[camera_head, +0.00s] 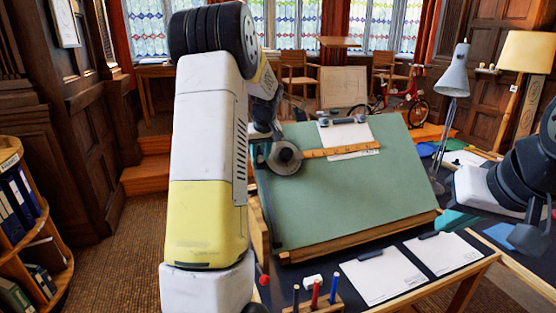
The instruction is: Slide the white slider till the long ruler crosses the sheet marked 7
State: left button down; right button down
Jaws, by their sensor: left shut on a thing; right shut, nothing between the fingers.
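The green drafting board (345,195) stands tilted in front of me. A white sheet (338,135) is clipped near its top; no number is readable on it. The long wooden ruler (345,150) reaches right from a dark round head (284,159) and lies across the lower part of this sheet. The white slider (256,133) is at the board's upper left edge, partly hidden by my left arm. My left gripper (266,127) is there, shut on the slider, its fingers mostly hidden. My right arm shows at the right edge; its gripper fingers are not visible.
Two white sheets (378,275) (442,253) with dark clips lie on the near table. Red and blue pens stand in a wooden holder (322,300) at the front. A grey lamp (453,82) stands right of the board. My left arm blocks much of the left side.

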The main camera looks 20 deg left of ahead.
pick_arm(q)
jog(key=c, duration=1.3)
grip_release()
jog(key=shift+d, duration=0.1)
jog(key=v, duration=0.7)
jog(key=shift+s+r, duration=0.15)
jog(key=shift+r, duration=0.2)
